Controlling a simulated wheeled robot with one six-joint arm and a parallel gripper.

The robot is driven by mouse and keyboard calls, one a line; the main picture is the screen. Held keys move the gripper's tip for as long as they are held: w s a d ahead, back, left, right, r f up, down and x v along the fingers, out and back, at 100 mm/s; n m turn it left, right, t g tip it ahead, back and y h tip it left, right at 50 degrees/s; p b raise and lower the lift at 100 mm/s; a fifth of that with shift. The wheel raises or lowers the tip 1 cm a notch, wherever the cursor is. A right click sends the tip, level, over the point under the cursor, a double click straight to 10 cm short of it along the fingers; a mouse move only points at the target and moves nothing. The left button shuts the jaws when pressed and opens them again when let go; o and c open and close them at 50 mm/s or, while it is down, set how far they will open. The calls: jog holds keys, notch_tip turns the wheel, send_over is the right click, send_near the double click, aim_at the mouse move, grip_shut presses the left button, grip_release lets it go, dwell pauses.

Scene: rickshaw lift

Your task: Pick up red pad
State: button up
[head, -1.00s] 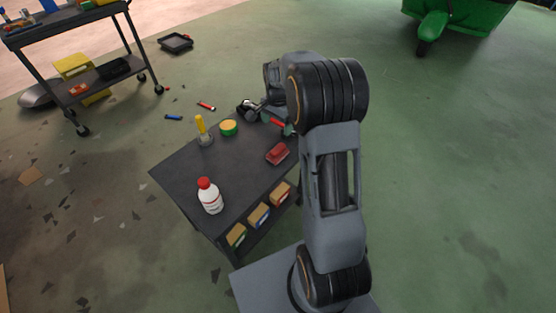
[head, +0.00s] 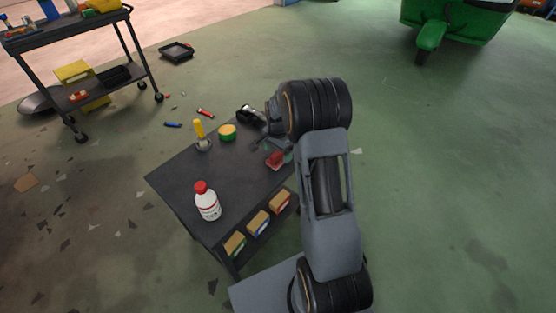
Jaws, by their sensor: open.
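The red pad (head: 274,162) lies on the dark tabletop (head: 188,172), near its right edge. My gripper (head: 269,151) is open and low over the table at the pad. Its fingers partly cover the pad's far side. Whether the fingers touch the pad or are still above it, I cannot tell. Part of the gripper is hidden behind my arm.
Small boxes (head: 258,223) sit on the shelf below. A cart (head: 78,75) stands at the far left.

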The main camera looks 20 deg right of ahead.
notch_tip(320, 180, down, 2)
jog(key=shift+f, duration=0.15)
jog(key=shift+c, duration=0.2)
jog(key=c, duration=1)
jog(key=shift+r, duration=0.8)
jog(key=shift+s+a+r+p, duration=0.75)
jog(key=shift+s+r, duration=1.15)
jog(key=shift+s, duration=0.35)
jog(key=shift+s+a+r+p, duration=0.65)
jog(key=shift+s+r+p, duration=0.1)
jog(key=shift+s+r, duration=1.35)
jog(key=shift+s+a+r+p, duration=0.75)
jog(key=shift+s+r, duration=1)
jog(key=shift+s, duration=0.6)
